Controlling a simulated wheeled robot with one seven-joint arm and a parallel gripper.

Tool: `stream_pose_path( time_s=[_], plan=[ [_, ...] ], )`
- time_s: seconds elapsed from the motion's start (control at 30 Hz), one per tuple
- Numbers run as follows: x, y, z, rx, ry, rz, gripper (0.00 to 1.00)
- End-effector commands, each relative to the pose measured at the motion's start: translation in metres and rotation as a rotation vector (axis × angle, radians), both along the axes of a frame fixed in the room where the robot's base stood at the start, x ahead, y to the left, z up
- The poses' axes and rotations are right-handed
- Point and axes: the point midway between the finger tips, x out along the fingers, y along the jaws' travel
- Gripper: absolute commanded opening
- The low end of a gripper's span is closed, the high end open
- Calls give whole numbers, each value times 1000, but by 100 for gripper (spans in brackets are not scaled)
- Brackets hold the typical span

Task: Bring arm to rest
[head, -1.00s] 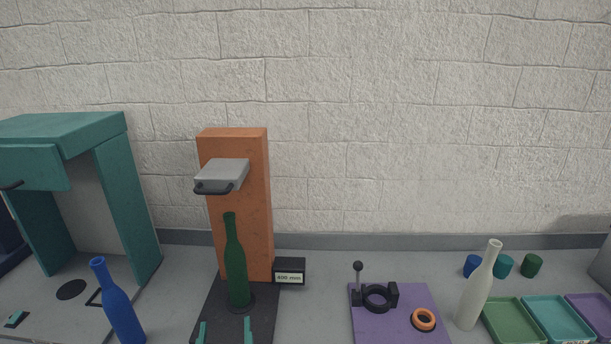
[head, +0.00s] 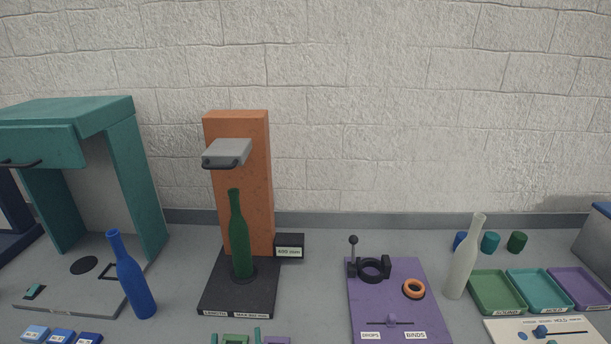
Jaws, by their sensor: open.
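Only the teal fingertips of my gripper (head: 235,337) show, at the bottom edge of the head view. They are apart with nothing seen between them, in front of the dark base of the orange stand. The rest of my arm is out of view. A dark green bottle (head: 239,245) stands upright on that base, under the grey sliding head (head: 228,153) of the orange stand (head: 258,190), and my gripper is clear of it.
A blue bottle (head: 133,275) stands left, by a teal booth (head: 137,190). A purple board (head: 420,310) carries a black clamp ring and an orange ring (head: 413,288). A white bottle (head: 464,258) stands near coloured trays (head: 497,309). Small blocks lie front left.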

Motion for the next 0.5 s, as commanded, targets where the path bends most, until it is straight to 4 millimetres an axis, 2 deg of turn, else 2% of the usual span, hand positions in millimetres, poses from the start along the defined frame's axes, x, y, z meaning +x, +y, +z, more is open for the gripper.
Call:
stream_pose_path(
  time_s=[0.27, 0.5],
  plan=[
    [-43, -30, -50, -11, 47, -14, 64],
    [-103, -65, -91, -13, 90, -39, 64]
  ],
)
